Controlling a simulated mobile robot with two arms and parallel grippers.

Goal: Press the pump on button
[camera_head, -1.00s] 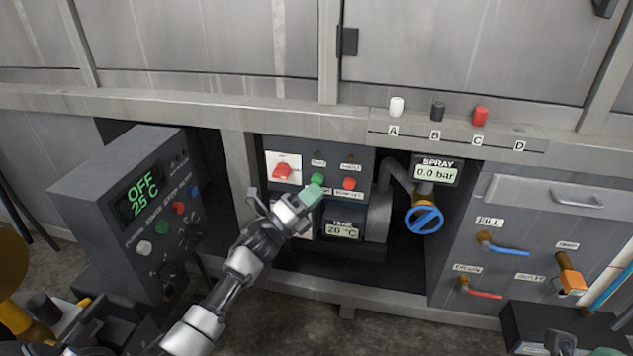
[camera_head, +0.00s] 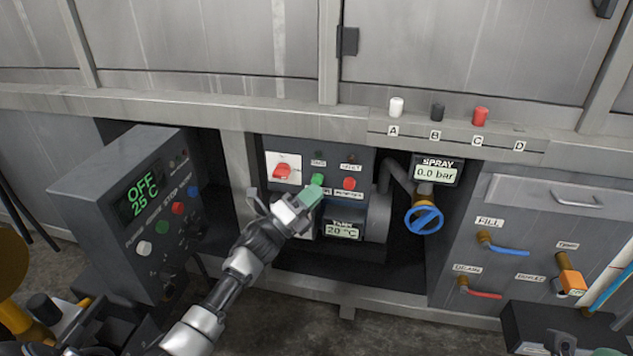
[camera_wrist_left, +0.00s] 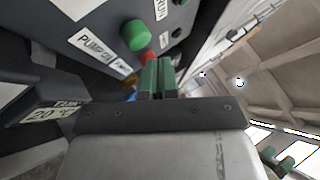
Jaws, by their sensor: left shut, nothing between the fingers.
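The green pump on button (camera_head: 318,180) sits on the dark pump panel (camera_head: 352,163) under the counter. It is large in the left wrist view (camera_wrist_left: 135,36), beside the "PUMP ON" label (camera_wrist_left: 97,50). My left gripper (camera_head: 311,193) is shut and empty. Its green fingertips (camera_wrist_left: 157,76) are close to the button, just below it in the head view and beside it in the wrist view. A gap shows in the wrist view, so they appear apart. My right gripper (camera_head: 590,349) shows only partly at the bottom right edge.
A red button (camera_head: 349,183) is just right of the green one, and a red switch (camera_head: 282,172) is to its left. A blue valve wheel (camera_head: 424,220) stands further right. A control box (camera_head: 127,215) reading OFF, 25 °C stands at the left.

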